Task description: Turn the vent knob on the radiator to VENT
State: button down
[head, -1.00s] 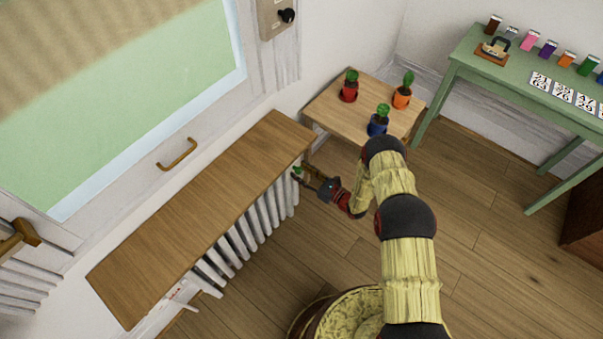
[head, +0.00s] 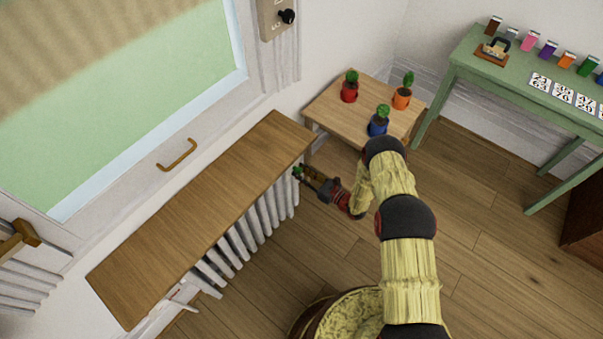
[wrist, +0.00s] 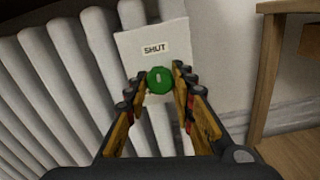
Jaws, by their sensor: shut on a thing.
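The vent knob (wrist: 160,80) is a small green round knob with a pale mark on its face. It sits on a white plate (wrist: 137,48) at the end of the white radiator (head: 262,215). A label (wrist: 168,48) on the plate above the knob reads SHUT; no VENT label is legible. My gripper (wrist: 160,88) is shut on the knob, with one finger on each side of it in the wrist view.
A wooden shelf (head: 200,215) covers the radiator's top. A small wooden table (head: 330,105) with several potted cacti stands close behind my gripper; its leg shows at right in the wrist view (wrist: 267,75). A green table (head: 465,60) stands at the upper right. The floor between is clear.

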jog(key=shift+n, duration=0.4)
jog(key=shift+n+b, duration=3.4)
jog(key=shift+n, duration=11.3)
jog(key=c, duration=1.6)
grip_release()
jog(key=shift+o, duration=0.6)
